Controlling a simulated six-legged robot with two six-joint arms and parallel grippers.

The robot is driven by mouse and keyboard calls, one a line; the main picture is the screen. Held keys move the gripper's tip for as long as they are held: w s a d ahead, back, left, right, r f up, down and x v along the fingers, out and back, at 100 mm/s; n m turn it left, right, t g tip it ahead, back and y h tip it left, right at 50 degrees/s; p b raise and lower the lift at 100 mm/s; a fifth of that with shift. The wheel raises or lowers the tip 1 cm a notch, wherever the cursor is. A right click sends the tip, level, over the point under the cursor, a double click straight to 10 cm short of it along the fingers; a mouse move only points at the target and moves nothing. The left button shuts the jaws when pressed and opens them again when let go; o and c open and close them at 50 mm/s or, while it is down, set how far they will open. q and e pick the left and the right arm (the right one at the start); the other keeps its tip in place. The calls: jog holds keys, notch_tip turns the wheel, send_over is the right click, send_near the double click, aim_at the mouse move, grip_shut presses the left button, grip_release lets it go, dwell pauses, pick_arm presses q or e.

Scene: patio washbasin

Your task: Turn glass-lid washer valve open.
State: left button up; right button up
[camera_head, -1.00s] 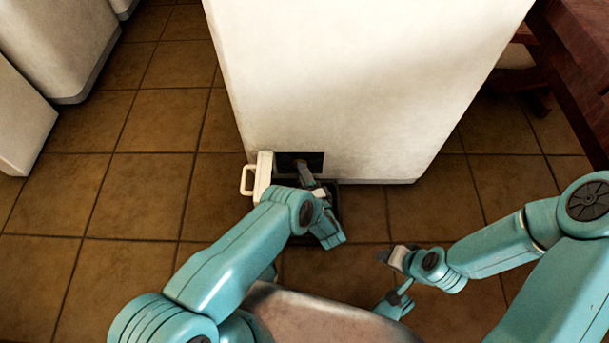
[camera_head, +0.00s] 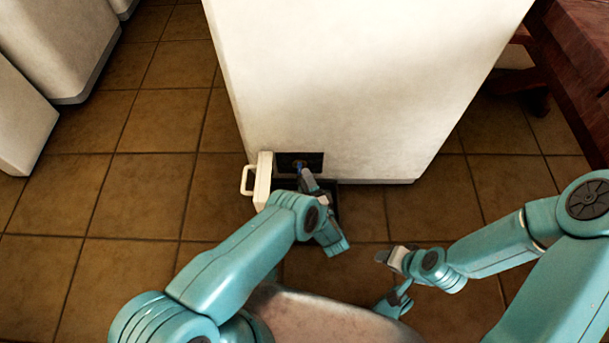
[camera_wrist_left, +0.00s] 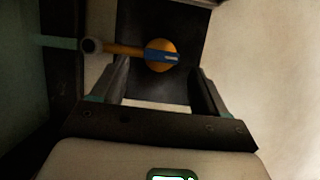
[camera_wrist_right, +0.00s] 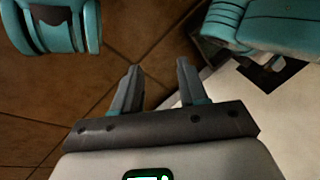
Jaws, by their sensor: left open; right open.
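The white washer (camera_head: 350,90) has a dark opening low on its front, with a white hatch door (camera_head: 263,181) standing open at the left. Inside the opening is a valve with a small blue handle (camera_head: 300,169). In the left wrist view the blue handle (camera_wrist_left: 163,57) lies across a round orange-brass body, joined to a pipe running left. My left gripper (camera_head: 306,178) is just in front of the opening. Its fingers (camera_wrist_left: 163,84) are open and empty, with the valve apart, ahead of the gap. My right gripper (camera_head: 383,257) is open and empty, low over the floor.
Brown tile floor (camera_head: 140,180) is clear at the left. Other white appliances (camera_head: 55,50) stand at the far left, and a dark red wooden table (camera_head: 580,60) at the right. The open hatch door stands close beside my left gripper.

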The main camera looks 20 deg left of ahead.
pick_arm(q)
jog(key=v, duration=0.5)
jog(key=shift+p, duration=0.35)
pick_arm(e)
jog(key=shift+s+a+r, duration=0.1)
jog(key=shift+s+r, duration=0.4)
jog(key=shift+r, duration=0.1)
pick_arm(q)
jog(key=shift+r, duration=0.1)
pick_arm(e)
jog(key=shift+r, duration=0.1)
